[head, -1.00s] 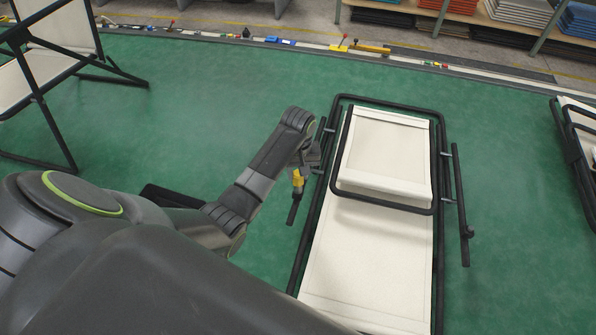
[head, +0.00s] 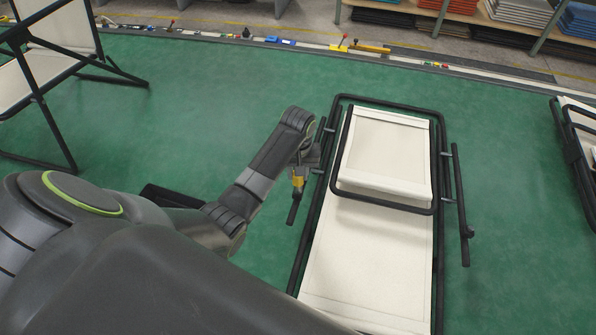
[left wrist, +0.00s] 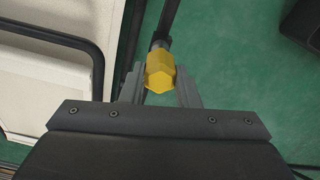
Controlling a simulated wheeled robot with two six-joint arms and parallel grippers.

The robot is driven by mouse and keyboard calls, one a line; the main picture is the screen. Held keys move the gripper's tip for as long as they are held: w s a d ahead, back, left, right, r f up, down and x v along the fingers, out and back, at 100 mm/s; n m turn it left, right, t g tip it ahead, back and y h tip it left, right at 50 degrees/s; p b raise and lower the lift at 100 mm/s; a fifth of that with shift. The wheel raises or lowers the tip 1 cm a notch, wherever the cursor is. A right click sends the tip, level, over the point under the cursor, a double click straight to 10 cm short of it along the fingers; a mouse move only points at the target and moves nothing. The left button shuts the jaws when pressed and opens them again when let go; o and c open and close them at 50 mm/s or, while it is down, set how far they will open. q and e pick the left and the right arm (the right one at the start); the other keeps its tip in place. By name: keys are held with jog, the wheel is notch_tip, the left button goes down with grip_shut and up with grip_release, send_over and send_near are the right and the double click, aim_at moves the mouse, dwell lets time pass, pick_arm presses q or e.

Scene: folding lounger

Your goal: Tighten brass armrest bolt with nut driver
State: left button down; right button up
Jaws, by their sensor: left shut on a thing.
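My left gripper (head: 302,170) is shut on the yellow nut driver (head: 298,181), beside the left side of the folding lounger (head: 370,258). In the left wrist view the nut driver's yellow handle (left wrist: 160,70) sits between the two grey fingers, with its dark shank pointing away toward a black armrest bar. The left armrest bar (head: 292,208) runs just below the driver in the head view. The brass bolt cannot be made out; the tool and gripper hide that spot. My right gripper is not in view.
The lounger has a cream fabric bed and black tube frame, with a right armrest bar (head: 460,205). Another lounger (head: 580,130) stands at the right edge, and an unfolded one (head: 60,70) at upper left. Green floor around is clear. Small tools line the back edge.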

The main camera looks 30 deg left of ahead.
pick_arm(q)
jog(key=shift+r, duration=2.5)
jog(key=shift+w+d, duration=0.1)
jog(key=shift+d, duration=0.05)
